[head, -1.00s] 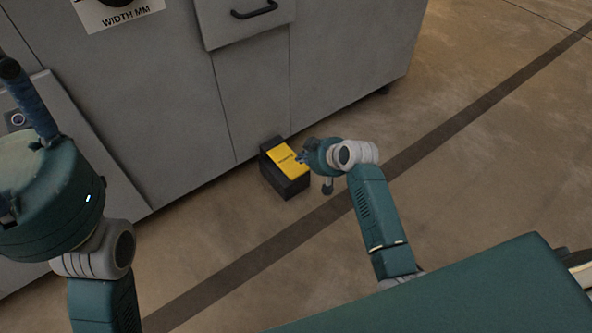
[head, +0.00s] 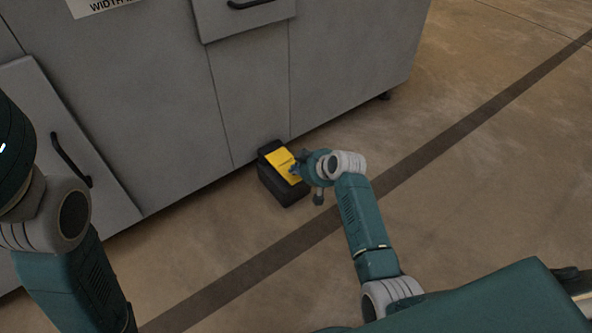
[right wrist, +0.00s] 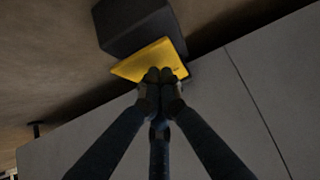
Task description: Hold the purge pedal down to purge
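The purge pedal (head: 283,164) is a yellow plate on a black block (head: 284,189) on the floor, against the foot of the grey machine. My right gripper (head: 295,168) is at the pedal's right edge in the head view. In the right wrist view, the yellow pedal (right wrist: 152,60) lies right at the fingertips (right wrist: 160,76). The fingers are together with nothing between them, and their tips overlap the pedal's near edge. They appear to touch it; how far it is pressed I cannot tell. My left arm is at the left edge, its fingers out of the picture.
The grey machine (head: 330,60) stands behind the pedal, with a black handle (head: 70,160) on a panel at left and a label (head: 95,6) at the top. A dark stripe (head: 440,150) crosses the floor. Open floor lies to the right.

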